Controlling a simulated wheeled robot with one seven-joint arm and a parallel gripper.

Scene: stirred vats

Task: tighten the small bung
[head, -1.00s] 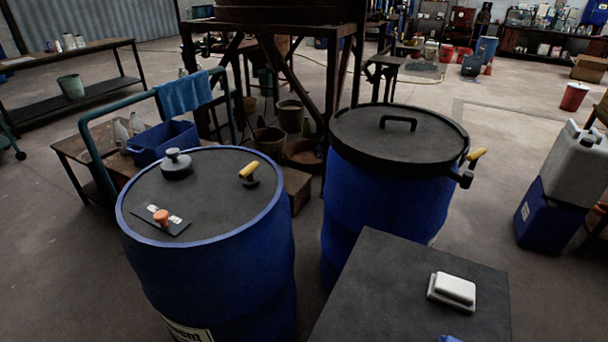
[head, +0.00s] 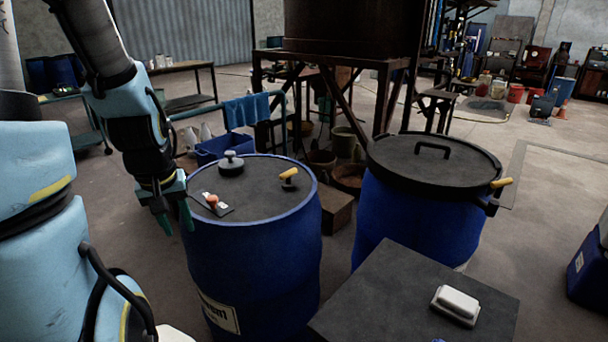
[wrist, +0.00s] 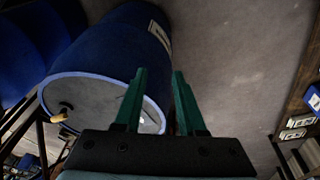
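A blue drum (head: 255,262) with a dark grey top stands left of centre in the head view. Its top carries a black round fitting with a knob (head: 231,163), a small yellow-handled fitting (head: 288,176), and an orange-red knob (head: 212,200) on a small dark plate. I cannot tell for sure which is the small bung; the yellow-handled fitting looks the smaller of the two plug-like fittings. My gripper (head: 175,217) points down just left of the drum's rim, open and empty. In the wrist view the green fingers (wrist: 159,73) are apart beside the drum, with the yellow handle (wrist: 60,117) off to the left.
A second blue drum (head: 405,225) with a black handled lid stands to the right. A dark-topped stand (head: 400,290) with a white block (head: 456,304) is in front of it. A blue crate (head: 222,149) and a dark metal frame stand behind the drums.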

